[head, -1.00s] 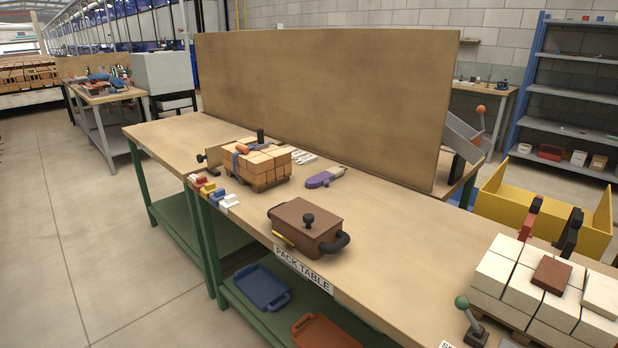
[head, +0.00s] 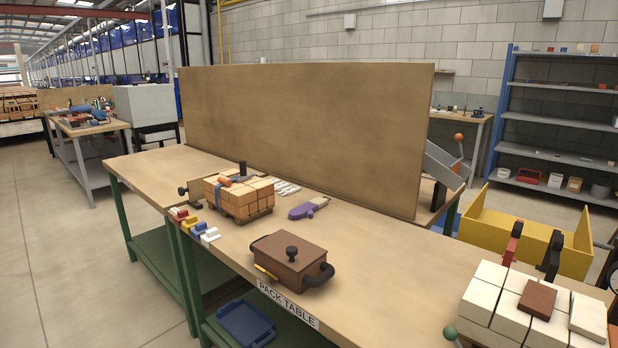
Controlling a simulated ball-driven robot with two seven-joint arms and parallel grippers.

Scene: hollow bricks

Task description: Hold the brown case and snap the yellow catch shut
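The brown case (head: 291,252) sits on the pack table near its front edge, with a black knob on its lid and a black handle at its right end. The yellow catch (head: 266,272) is a small strip low on the case's front left side; I cannot tell at this size whether it is open or shut. Neither of my grippers shows in the head view.
A stack of orange bricks (head: 238,196) stands left of the case, and a purple-handled tool (head: 308,208) lies behind it. White bricks (head: 497,302) are stacked at the right. A tall brown board (head: 305,135) stands along the back. Bare tabletop (head: 385,270) lies right of the case.

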